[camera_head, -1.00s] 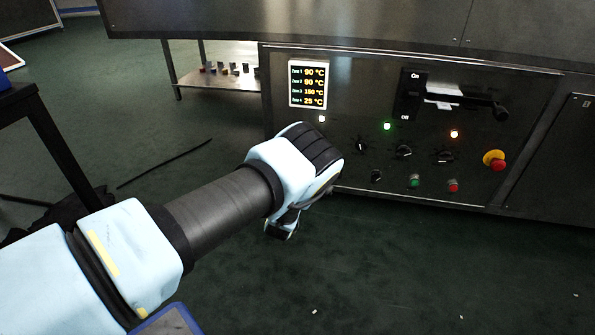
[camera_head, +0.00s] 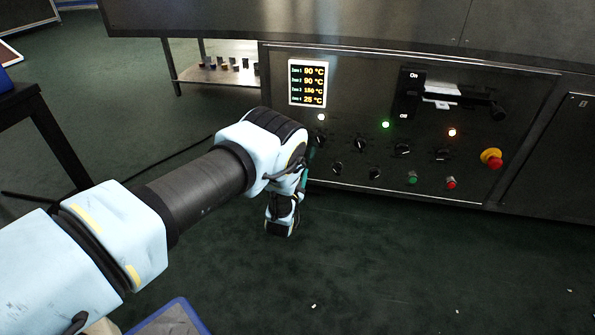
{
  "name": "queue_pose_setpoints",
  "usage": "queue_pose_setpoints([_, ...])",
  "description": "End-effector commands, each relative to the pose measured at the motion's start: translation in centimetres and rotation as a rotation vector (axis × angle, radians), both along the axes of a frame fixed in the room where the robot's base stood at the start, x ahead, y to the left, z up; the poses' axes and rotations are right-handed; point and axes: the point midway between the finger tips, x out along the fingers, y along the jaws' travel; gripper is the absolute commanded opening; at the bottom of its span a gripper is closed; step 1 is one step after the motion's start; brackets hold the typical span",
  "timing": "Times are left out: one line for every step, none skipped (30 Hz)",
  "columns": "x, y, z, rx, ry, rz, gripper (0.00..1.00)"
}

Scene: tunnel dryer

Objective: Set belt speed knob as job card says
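The control panel (camera_head: 470,130) of the dryer faces me. Several black knobs sit on it: one at the upper left (camera_head: 360,145), one in the middle (camera_head: 402,151), one at the right (camera_head: 441,155) and a smaller low one (camera_head: 375,173). Their labels are too small to read, so I cannot tell which one sets belt speed. No readable job card shows. My arm's end (camera_head: 282,213) hangs in front of the panel's lower left edge, left of the knobs. My gripper's fingers cannot be made out, and no contact with a knob is visible.
The display (camera_head: 308,83) reads 90, 90, 180 and 25 °C. A red emergency button (camera_head: 494,161) and green (camera_head: 412,177) and red (camera_head: 450,183) buttons are at right. An On/Off lever (camera_head: 492,108) sits above. A shelf (camera_head: 215,76) stands behind left.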

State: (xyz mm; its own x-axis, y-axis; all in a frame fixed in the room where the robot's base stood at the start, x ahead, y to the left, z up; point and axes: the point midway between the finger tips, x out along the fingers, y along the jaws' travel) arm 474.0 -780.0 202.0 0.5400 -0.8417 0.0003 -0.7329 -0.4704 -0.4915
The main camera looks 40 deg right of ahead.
Motion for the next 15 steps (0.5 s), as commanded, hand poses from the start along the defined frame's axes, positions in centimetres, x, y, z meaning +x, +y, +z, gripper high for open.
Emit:
queue_pose_setpoints([-0.08, 0.01, -0.07, -0.002, 0.005, 0.0, 0.01])
queue_pose_setpoints([-0.08, 0.01, -0.08, -0.002, 0.006, 0.0, 0.01])
queue_pose_setpoints([-0.08, 0.02, -0.08, -0.003, 0.007, 0.0, 0.01])
queue_pose_setpoints([-0.09, 0.01, -0.08, -0.003, 0.007, 0.0, 0.01])
queue_pose_setpoints([-0.09, 0.01, -0.08, -0.003, 0.007, 0.0, 0.01])
queue_pose_setpoints([-0.08, 0.02, -0.09, -0.003, 0.007, 0.0, 0.01])
queue_pose_setpoints([-0.08, 0.02, -0.09, -0.003, 0.007, 0.0, 0.01])
queue_pose_setpoints([-0.08, 0.02, -0.09, -0.003, 0.007, 0.0, 0.01])
queue_pose_setpoints([-0.08, 0.02, -0.09, -0.003, 0.007, 0.0, 0.01])
queue_pose_setpoints([-0.08, 0.02, -0.09, -0.003, 0.007, 0.0, 0.01])
queue_pose_setpoints([-0.08, 0.02, -0.1, -0.003, 0.007, 0.0, 0.01])
queue_pose_setpoints([-0.08, 0.02, -0.1, -0.003, 0.007, 0.0, 0.01])
queue_pose_setpoints([-0.09, 0.03, -0.1, -0.003, 0.007, 0.0, 0.6])
queue_pose_setpoints([-0.08, 0.02, -0.1, -0.003, 0.007, 0.0, 0.63])
queue_pose_setpoints([-0.08, 0.02, -0.09, -0.003, 0.007, 0.0, 0.67])
